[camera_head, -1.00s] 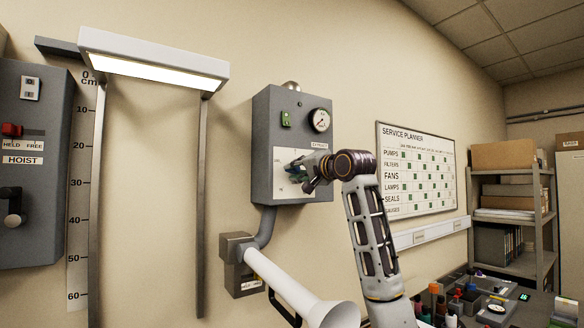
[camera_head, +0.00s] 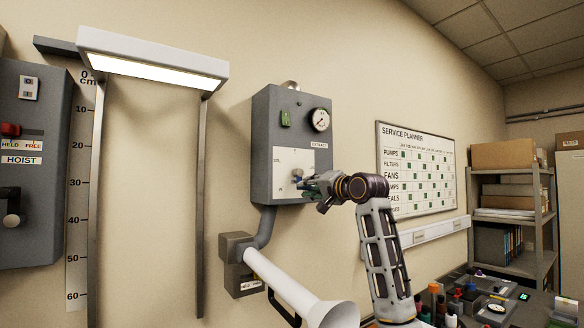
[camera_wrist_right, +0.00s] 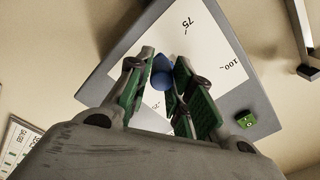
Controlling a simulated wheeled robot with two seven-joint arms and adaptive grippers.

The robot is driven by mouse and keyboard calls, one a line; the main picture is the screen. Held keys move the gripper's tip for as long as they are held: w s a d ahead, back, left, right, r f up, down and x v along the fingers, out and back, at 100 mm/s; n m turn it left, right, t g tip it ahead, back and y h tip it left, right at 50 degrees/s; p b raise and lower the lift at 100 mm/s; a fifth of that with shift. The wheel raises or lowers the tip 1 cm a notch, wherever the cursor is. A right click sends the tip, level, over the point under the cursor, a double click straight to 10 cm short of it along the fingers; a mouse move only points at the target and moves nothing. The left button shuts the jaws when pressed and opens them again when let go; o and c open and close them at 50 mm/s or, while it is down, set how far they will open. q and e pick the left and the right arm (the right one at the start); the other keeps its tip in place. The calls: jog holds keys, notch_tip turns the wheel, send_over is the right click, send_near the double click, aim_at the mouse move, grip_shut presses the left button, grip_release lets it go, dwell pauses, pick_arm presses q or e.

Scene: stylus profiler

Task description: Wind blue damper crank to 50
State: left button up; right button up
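The grey wall box (camera_head: 262,150) has a white scale plate (camera_head: 284,160) with a crank on it. In the right wrist view, the crank's blue knob (camera_wrist_right: 162,76) sits between the two green-padded fingers of my right gripper (camera_wrist_right: 165,82), which appear closed around it. The plate's 75 and 100 marks show there. In the head view my right gripper (camera_head: 306,186) is at the lower right of the plate, hiding part of the crank. A bluish-grey piece (camera_head: 297,174) shows just above its fingertips. The crank's exact setting cannot be read. My left gripper is not in view.
A round gauge (camera_head: 320,120) and a green switch (camera_head: 286,118) are on the box. A white duct with a flared hood (camera_head: 285,281) runs below. A planner board (camera_head: 415,165) hangs behind my right arm. Bottles and tools stand on the bench at lower right.

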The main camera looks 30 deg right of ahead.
jog(key=shift+w+d+r, duration=0.1)
jog(key=shift+d+r, duration=0.2)
jog(key=shift+d, duration=0.45)
jog(key=shift+d+r, duration=0.25)
jog(key=shift+d, duration=0.45)
jog(key=o, duration=0.5)
jog(key=s+b, duration=0.1)
jog(key=s, duration=0.1)
jog(key=s+b, duration=0.1)
jog(key=s, duration=0.2)
jog(key=s+b, duration=0.1)
jog(key=s, duration=0.2)
jog(key=shift+d, duration=0.3)
jog(key=shift+s, duration=0.15)
